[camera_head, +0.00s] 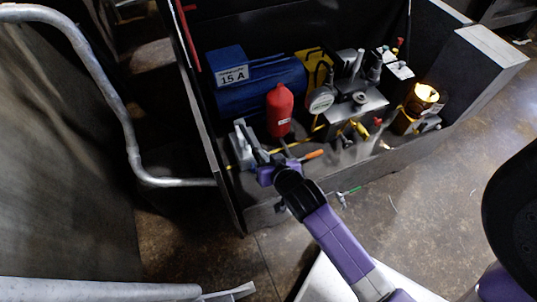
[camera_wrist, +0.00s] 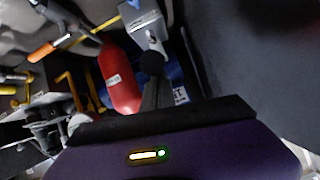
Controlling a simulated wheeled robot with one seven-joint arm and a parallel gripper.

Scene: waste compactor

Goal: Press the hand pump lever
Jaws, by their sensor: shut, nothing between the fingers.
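The hand pump is a grey block (camera_head: 242,150) at the near left corner inside the compactor's housing. Its grey lever (camera_wrist: 148,38) also shows in the wrist view, with a round black knob (camera_wrist: 152,62) at its end. My gripper (camera_head: 264,165) is over the near wall beside the pump. In the wrist view my shut gripper (camera_wrist: 156,82) is empty, its dark fingertips pointing at the knob. The tips overlap the knob's lower edge in that view; I cannot tell whether they touch it. In the head view my wrist hides part of the lever.
A red cylinder (camera_head: 280,110) and a blue motor (camera_head: 260,84) stand behind the pump. An orange handle (camera_head: 314,154) lies right of my gripper. A gauge (camera_head: 320,99) and valve block (camera_head: 357,108) are farther right. A grey bent rail (camera_head: 105,90) runs at left.

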